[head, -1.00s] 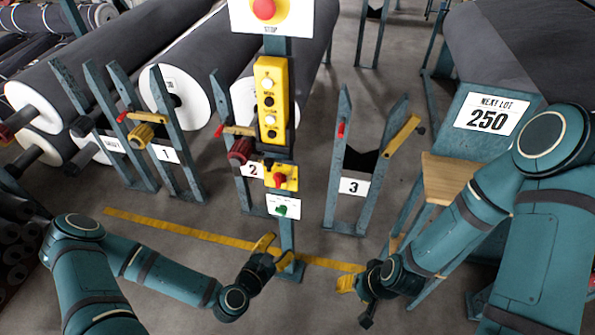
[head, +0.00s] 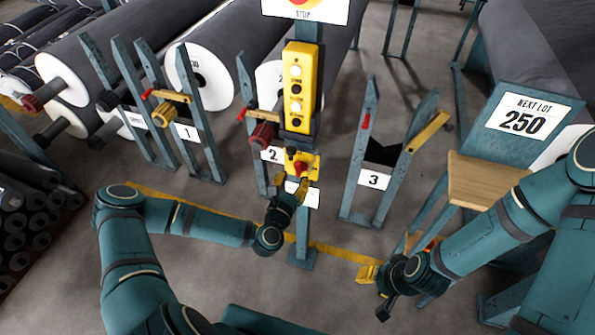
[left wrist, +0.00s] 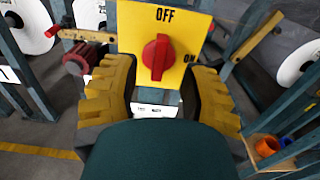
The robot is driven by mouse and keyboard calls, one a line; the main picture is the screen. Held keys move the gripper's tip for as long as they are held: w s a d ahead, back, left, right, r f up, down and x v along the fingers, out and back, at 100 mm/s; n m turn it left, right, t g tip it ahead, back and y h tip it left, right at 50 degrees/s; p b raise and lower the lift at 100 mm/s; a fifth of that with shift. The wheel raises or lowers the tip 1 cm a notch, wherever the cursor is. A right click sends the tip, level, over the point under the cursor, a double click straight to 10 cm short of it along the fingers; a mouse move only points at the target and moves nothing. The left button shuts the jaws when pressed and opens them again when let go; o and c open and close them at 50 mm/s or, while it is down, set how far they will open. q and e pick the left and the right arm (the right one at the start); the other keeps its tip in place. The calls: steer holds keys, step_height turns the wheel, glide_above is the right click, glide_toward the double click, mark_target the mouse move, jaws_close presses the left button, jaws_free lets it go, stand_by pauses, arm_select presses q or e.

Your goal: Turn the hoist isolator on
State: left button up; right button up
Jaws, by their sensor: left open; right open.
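The hoist isolator is a yellow plate (left wrist: 180,27) with a red rotary knob (left wrist: 156,57), marked OFF at the top and ON at the right. The knob stands upright, in line with OFF. In the head view the isolator (head: 315,160) sits low on the post, under the button box. My left gripper (head: 292,185) is just in front of and below it. In the left wrist view its yellow fingers (left wrist: 158,85) are open on both sides of the knob, apart from it. My right gripper (head: 372,282) is open and empty, low at the right of the post.
A white label plate (head: 312,197) below is partly hidden by my left gripper. Roll stands stand on both sides; a wooden shelf (head: 485,180) is at the right.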

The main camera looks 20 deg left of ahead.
mark_target(298, 171)
arm_select(q)
steer(key=shift+w, duration=1.85)
steer(key=shift+c, duration=0.4)
jaws_close()
